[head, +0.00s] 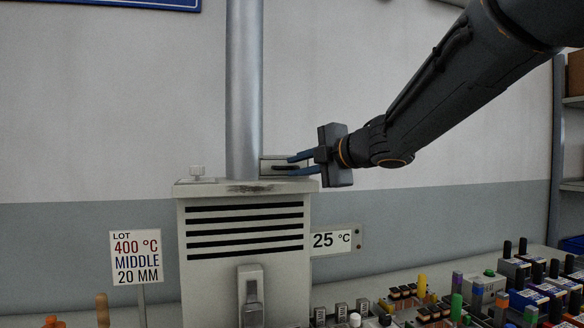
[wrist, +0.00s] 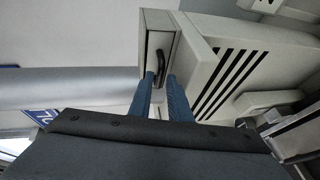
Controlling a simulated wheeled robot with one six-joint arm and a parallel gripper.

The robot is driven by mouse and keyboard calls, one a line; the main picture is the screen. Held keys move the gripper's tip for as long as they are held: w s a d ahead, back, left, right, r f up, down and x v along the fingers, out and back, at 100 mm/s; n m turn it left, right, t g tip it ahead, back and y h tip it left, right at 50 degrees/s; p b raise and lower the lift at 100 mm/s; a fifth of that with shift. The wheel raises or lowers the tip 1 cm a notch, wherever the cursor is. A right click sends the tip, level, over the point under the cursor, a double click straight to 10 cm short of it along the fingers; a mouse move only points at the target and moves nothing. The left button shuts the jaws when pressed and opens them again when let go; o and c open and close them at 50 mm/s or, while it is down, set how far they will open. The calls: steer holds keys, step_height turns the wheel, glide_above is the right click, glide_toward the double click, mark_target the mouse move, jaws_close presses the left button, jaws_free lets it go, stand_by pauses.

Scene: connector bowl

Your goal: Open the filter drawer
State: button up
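The filter drawer (head: 268,161) is a small pale box on the top right of the grey vented machine (head: 245,215). It has a dark bar handle (wrist: 160,66) on its front face, seen clearly in the wrist view, where the drawer (wrist: 153,45) also shows. My gripper (head: 291,164) comes in from the right with two blue fingers apart. In the wrist view its fingertips (wrist: 162,82) point at the drawer front, one on either side of the handle's line. The fingers look empty. I cannot tell whether either finger touches the handle.
A silver pipe (head: 245,90) rises from the machine just left of the drawer. A 25 °C plate (head: 331,240) sticks out at the machine's right. A lot sign (head: 137,258) stands at left. Several connectors and blocks crowd the bench at lower right.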

steer(key=shift+x, duration=1)
steer(key=shift+c, duration=0.3)
jaws_close()
steer(key=shift+a, duration=0.1)
